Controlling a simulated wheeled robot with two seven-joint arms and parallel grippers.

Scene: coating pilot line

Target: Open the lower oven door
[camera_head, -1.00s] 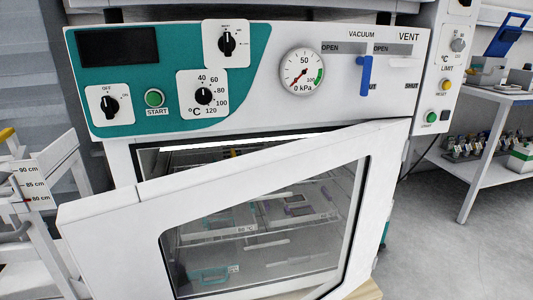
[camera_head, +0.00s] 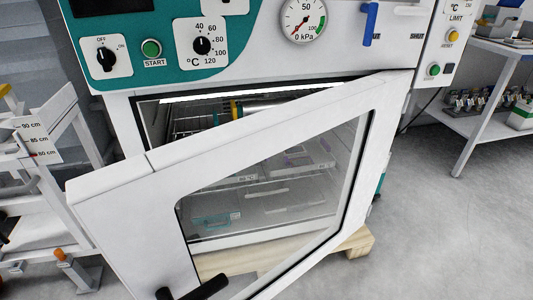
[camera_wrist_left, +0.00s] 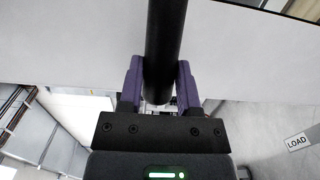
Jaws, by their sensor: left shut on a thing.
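The oven door (camera_head: 110,195) is a white frame with a large window. It stands ajar, swung out toward me from its right side, with a gap at the left and top showing the lit inside. The black bar handle (camera_head: 205,288) shows at the bottom edge of the head view. In the left wrist view, the purple fingers of my left gripper (camera_wrist_left: 158,88) are shut around the handle (camera_wrist_left: 165,40), one on each side. My left gripper is not clearly seen in the head view. My right gripper is in neither view.
Wire shelves and trays (camera_head: 265,190) show inside through the window. A wooden pallet (camera_head: 350,243) lies under the oven. A white frame with height marks (camera_head: 35,140) stands close at left. A grey shelf rack (camera_head: 485,125) is at right, with clear floor (camera_head: 440,235) before it.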

